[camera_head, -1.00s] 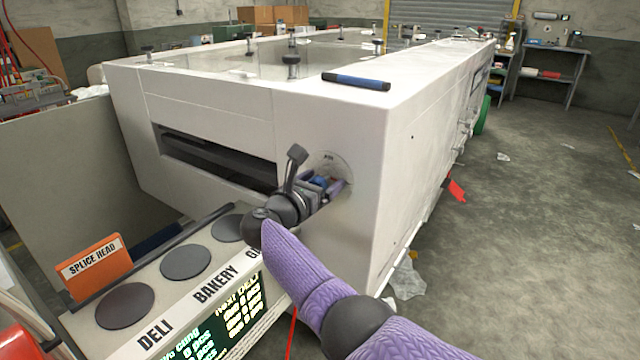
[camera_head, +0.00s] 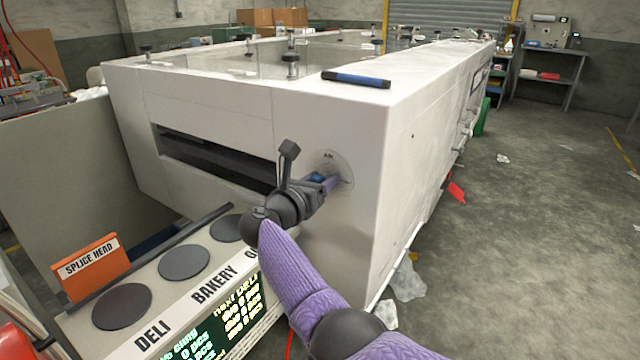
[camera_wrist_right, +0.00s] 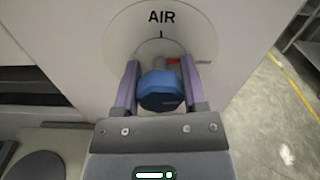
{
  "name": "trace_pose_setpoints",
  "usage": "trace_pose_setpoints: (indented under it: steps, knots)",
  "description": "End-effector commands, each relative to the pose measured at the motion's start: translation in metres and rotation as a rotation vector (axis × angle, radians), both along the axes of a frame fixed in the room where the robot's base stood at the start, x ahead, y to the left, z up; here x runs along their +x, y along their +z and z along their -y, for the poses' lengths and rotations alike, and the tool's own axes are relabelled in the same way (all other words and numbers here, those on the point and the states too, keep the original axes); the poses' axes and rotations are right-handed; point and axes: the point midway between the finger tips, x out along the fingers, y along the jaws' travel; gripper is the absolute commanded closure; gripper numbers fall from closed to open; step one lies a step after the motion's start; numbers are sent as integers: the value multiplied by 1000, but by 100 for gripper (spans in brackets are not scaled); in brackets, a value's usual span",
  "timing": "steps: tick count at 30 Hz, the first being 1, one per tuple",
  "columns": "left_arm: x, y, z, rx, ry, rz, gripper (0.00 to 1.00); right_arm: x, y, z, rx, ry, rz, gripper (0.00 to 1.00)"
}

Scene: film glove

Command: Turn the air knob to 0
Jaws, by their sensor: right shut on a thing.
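The blue air knob (camera_wrist_right: 161,91) sits on a round white dial plate (camera_wrist_right: 190,30) marked "AIR" on the end face of the large white machine (camera_head: 330,120). In the right wrist view my right gripper (camera_wrist_right: 162,85) has one purple finger on each side of the knob and is shut on it. A bit of red shows beside the knob's base; the small dial marks are largely hidden. In the head view the knob (camera_head: 317,178) is mostly covered by my right gripper, and the dial plate (camera_head: 333,163) shows behind it. My left gripper is not in view.
A counter with dark round pads (camera_head: 185,262) labelled "DELI" and "BAKERY" and an orange "SPLICE HEAD" box (camera_head: 92,268) stand at the lower left. A blue-and-black tool (camera_head: 356,80) lies on the machine's top edge. The floor at the right is mostly open, with scraps of litter.

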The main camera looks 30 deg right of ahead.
Motion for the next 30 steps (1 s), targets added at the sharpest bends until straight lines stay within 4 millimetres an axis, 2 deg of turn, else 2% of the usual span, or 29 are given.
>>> trace_pose_setpoints:
  steps: [6,30]
  knots:
    - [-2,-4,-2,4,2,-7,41,1,-2,-1,-68,1,-178,100]
    - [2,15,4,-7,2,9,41,2,-2,-2,-361,3,-880,100]
